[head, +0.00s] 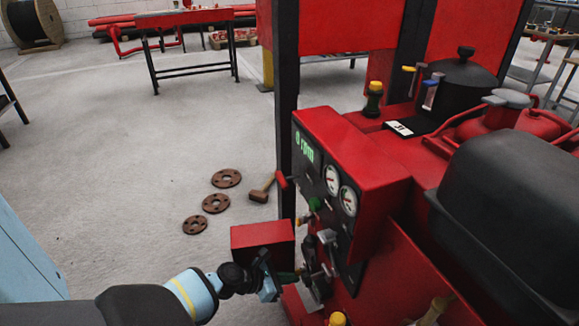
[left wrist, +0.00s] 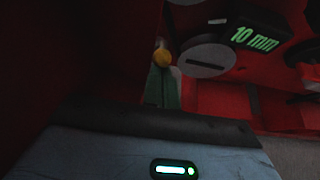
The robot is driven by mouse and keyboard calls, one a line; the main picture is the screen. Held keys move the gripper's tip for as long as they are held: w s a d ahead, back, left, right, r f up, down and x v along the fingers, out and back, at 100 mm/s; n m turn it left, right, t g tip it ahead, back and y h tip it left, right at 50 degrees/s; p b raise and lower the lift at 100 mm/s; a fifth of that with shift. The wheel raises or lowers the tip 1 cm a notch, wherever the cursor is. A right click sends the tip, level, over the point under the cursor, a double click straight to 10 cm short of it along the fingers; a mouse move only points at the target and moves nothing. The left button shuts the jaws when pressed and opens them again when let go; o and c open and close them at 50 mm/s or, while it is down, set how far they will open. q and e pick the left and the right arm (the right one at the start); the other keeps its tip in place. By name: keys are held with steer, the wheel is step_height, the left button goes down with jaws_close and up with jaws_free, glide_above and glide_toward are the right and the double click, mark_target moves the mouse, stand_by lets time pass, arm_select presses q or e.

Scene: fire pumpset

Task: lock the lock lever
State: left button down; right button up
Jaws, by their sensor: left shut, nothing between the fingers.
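The red pump unit (head: 372,180) carries a black front panel with several small levers and knobs. I cannot tell for sure which is the lock lever. A red-tipped lever (head: 282,182) sticks out at the panel's left edge, and a grey metal lever (head: 326,237) sits lower. My left gripper (head: 277,280) is shut and empty, low at the panel front, just below the red box (head: 262,237). Its fingertips are partly hidden. In the left wrist view, a yellow knob (left wrist: 162,55) shows beside a grey slotted disc (left wrist: 206,60). My right gripper is out of view.
Two gauges (head: 332,180) and a green rpm display (head: 304,146) are on the panel. A black upright post (head: 286,90) stands beside it. The floor to the left is mostly clear.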

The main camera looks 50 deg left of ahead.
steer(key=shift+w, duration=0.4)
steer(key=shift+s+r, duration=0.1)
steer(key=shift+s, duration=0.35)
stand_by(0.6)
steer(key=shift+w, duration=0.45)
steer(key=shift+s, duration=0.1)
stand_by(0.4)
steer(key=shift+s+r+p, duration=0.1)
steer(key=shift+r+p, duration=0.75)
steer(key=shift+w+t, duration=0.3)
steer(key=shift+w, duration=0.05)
